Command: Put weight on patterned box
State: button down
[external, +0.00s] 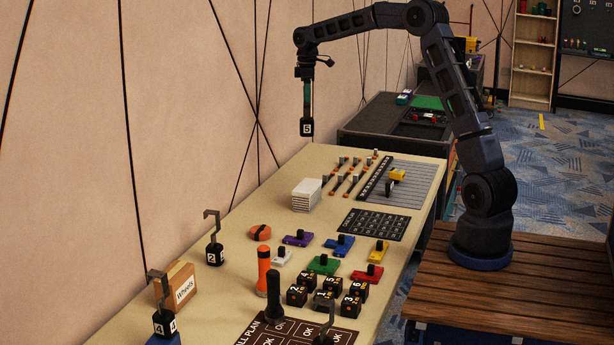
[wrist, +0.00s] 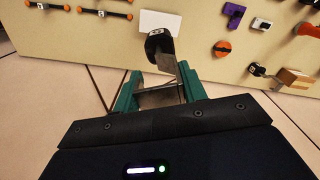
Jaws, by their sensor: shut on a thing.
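My gripper (external: 307,84) is high above the far left part of the table. Its green fingers (wrist: 160,92) are shut on the hook of a black weight marked 5 (external: 307,127). The weight hangs in the air, apart from the table; it also shows in the wrist view (wrist: 158,43). A brown box marked Wheels (external: 178,289) stands at the near left. I cannot tell which box is the patterned one.
Hooked weights marked 2 (external: 214,254) and 4 (external: 164,322) stand near the brown box. Orange and black torches (external: 263,272), numbered black cubes (external: 325,300) and coloured blocks (external: 323,265) crowd the near table. The wall is close behind.

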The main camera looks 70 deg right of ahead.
notch_tip(320, 180, down, 20)
jog(key=shift+r, duration=0.15)
dwell(0.8)
jog(key=c, duration=0.8)
grip_release()
